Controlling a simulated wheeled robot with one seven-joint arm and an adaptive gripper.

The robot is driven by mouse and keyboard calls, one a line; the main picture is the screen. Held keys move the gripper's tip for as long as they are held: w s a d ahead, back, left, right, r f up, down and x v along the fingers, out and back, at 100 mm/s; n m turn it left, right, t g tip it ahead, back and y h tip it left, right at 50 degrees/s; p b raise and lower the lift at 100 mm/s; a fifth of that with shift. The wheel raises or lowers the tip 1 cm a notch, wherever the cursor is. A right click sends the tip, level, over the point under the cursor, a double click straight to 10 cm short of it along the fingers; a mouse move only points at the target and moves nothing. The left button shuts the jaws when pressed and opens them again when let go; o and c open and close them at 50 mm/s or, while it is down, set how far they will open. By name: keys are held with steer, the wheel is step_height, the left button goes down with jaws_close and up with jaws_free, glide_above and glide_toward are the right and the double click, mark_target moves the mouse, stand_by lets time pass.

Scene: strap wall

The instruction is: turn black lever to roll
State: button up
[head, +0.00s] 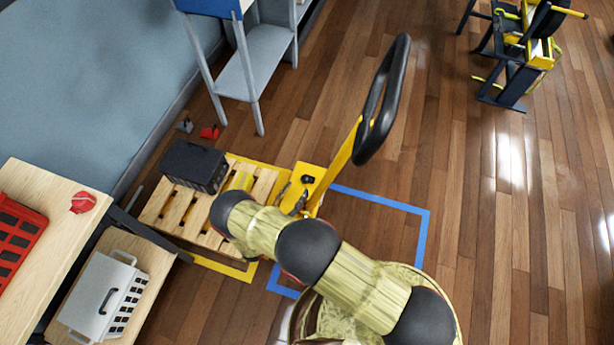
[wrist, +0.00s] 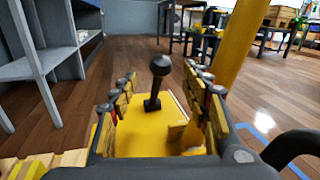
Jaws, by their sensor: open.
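The black lever (wrist: 159,66) has a round knob and stands up from the yellow housing of a pallet jack. In the head view a small dark knob, probably the same lever, shows on the yellow housing (head: 309,173). My gripper (wrist: 160,84) is open in the wrist view, with one finger on each side of the lever's line. The lever stands between or just beyond the fingertips; the exact depth is unclear, and no contact shows. In the head view my gripper (head: 295,196) is small and partly hidden beside the housing. No roll marking is readable.
The jack's yellow handle bar (head: 342,158) with its black loop (head: 384,100) rises just right of my gripper. A wooden pallet (head: 158,211) carries a black crate (head: 194,166). A grey shelf stand (head: 250,75) stands behind.

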mark_target(305, 179)
steer(key=b+x, duration=0.2)
steer(key=x, duration=0.5)
steer(key=shift+c, duration=0.5)
steer(key=c, duration=1.1)
jaws_close()
